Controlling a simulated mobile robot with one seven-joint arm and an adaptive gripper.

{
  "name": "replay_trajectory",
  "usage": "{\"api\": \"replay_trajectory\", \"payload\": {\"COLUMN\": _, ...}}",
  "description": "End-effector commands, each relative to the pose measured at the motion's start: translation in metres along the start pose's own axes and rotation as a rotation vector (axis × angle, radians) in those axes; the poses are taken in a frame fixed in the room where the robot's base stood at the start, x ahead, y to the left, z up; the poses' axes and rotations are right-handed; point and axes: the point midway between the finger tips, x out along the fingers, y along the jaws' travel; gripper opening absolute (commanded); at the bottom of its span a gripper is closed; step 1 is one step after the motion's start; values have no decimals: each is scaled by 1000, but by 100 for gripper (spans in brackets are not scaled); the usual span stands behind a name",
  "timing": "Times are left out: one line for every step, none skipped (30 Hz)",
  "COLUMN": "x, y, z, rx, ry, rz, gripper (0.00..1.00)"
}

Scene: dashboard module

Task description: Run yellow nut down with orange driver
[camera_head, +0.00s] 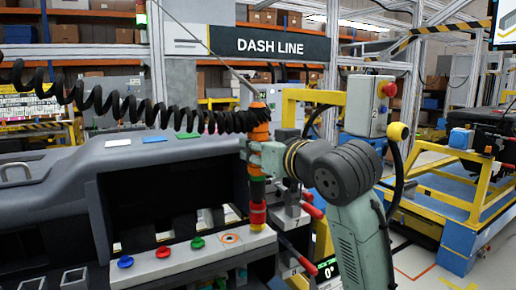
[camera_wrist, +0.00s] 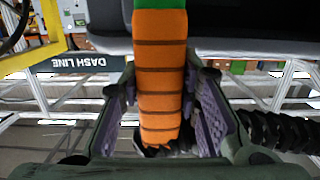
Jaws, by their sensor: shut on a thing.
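The orange driver (camera_head: 258,128) stands upright in my gripper (camera_head: 254,155). It has a green and dark middle and a red lower end with yellow bands. In the wrist view, the fingers of my gripper (camera_wrist: 160,98) lie either side of the ribbed orange grip (camera_wrist: 160,60). The driver's lower end is at the right part of the pale rail (camera_head: 170,262), close to the rail's top. A small yellowish patch shows there, but I cannot tell whether it is the yellow nut or whether the socket sits on it.
Blue (camera_head: 125,262), red (camera_head: 163,252) and green (camera_head: 197,242) knob-like nuts sit along the rail, left of an orange ring mark (camera_head: 230,238). A black coiled cord (camera_head: 130,100) runs left from the driver. The grey dashboard (camera_head: 60,190) stands behind the rail. Red-handled clamps (camera_head: 306,262) stand at right.

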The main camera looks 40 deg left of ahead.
Motion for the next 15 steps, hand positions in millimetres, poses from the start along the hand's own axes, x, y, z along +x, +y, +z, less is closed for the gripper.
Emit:
{"api": "replay_trajectory", "payload": {"x": 0, "y": 2, "z": 1, "rx": 3, "ry": 1, "rz": 3, "gripper": 0}}
{"api": "replay_trajectory", "payload": {"x": 0, "y": 2, "z": 1, "rx": 3, "ry": 1, "rz": 3, "gripper": 0}}
{"api": "replay_trajectory", "payload": {"x": 0, "y": 2, "z": 1, "rx": 3, "ry": 1, "rz": 3, "gripper": 0}}
{"api": "replay_trajectory", "payload": {"x": 0, "y": 2, "z": 2, "rx": 3, "ry": 1, "rz": 3, "gripper": 0}}
{"api": "replay_trajectory", "payload": {"x": 0, "y": 2, "z": 2, "rx": 3, "ry": 1, "rz": 3, "gripper": 0}}
{"api": "replay_trajectory", "payload": {"x": 0, "y": 2, "z": 2, "rx": 3, "ry": 1, "rz": 3, "gripper": 0}}
{"api": "replay_trajectory", "payload": {"x": 0, "y": 2, "z": 3, "rx": 3, "ry": 1, "rz": 3, "gripper": 0}}
{"api": "replay_trajectory", "payload": {"x": 0, "y": 2, "z": 3, "rx": 3, "ry": 1, "rz": 3, "gripper": 0}}
{"api": "replay_trajectory", "payload": {"x": 0, "y": 2, "z": 3, "rx": 3, "ry": 1, "rz": 3, "gripper": 0}}
{"api": "replay_trajectory", "payload": {"x": 0, "y": 2, "z": 4, "rx": 3, "ry": 1, "rz": 3, "gripper": 0}}
{"api": "replay_trajectory", "payload": {"x": 0, "y": 2, "z": 4, "rx": 3, "ry": 1, "rz": 3, "gripper": 0}}
{"api": "replay_trajectory", "payload": {"x": 0, "y": 2, "z": 4, "rx": 3, "ry": 1, "rz": 3, "gripper": 0}}
{"api": "replay_trajectory", "payload": {"x": 0, "y": 2, "z": 4, "rx": 3, "ry": 1, "rz": 3, "gripper": 0}}
{"api": "replay_trajectory", "payload": {"x": 0, "y": 2, "z": 5, "rx": 3, "ry": 1, "rz": 3, "gripper": 0}}
{"api": "replay_trajectory", "payload": {"x": 0, "y": 2, "z": 5, "rx": 3, "ry": 1, "rz": 3, "gripper": 0}}
